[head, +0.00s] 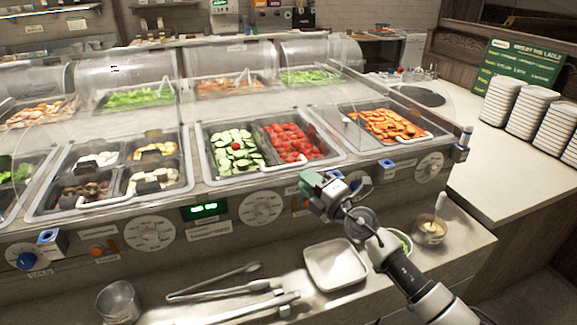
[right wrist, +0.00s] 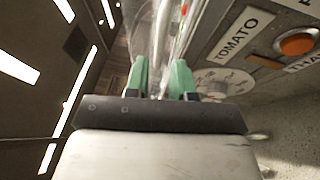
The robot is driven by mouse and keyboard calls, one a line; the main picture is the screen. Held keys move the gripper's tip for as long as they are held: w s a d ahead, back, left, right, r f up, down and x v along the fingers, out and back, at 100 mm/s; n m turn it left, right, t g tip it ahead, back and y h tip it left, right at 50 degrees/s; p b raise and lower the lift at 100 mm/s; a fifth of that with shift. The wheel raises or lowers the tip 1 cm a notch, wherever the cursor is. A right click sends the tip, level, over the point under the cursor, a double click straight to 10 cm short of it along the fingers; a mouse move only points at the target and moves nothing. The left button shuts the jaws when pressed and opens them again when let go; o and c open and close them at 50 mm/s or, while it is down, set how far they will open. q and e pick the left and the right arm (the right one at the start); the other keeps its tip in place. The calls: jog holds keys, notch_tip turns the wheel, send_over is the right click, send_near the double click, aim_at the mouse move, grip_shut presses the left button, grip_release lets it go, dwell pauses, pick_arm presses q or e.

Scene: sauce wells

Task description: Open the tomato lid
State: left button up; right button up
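The red tomatoes (head: 290,142) lie in the right half of the front middle well, beside cucumber slices (head: 236,150). The clear tomato lid is hard to make out; a pale curved handle (head: 293,159) shows at the front of the tomatoes. My right gripper (head: 310,183) is in front of the counter's front panel, just below and right of that handle. In the right wrist view its two green fingers (right wrist: 161,80) stand apart. A pale bar and clear material show beyond and between them; I cannot tell whether they touch. My left gripper is out of view.
A TOMATO label (right wrist: 243,35) and an orange button (right wrist: 297,43) are on the panel to the right in the wrist view. Tongs (head: 215,292), a white tray (head: 335,265) and a sauce cup (head: 429,231) stand on the lower shelf. Plate stacks (head: 531,110) stand at right.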

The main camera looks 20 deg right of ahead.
aim_at(288, 166)
jog(key=b+x, duration=0.1)
jog(key=x, duration=0.6)
grip_shut()
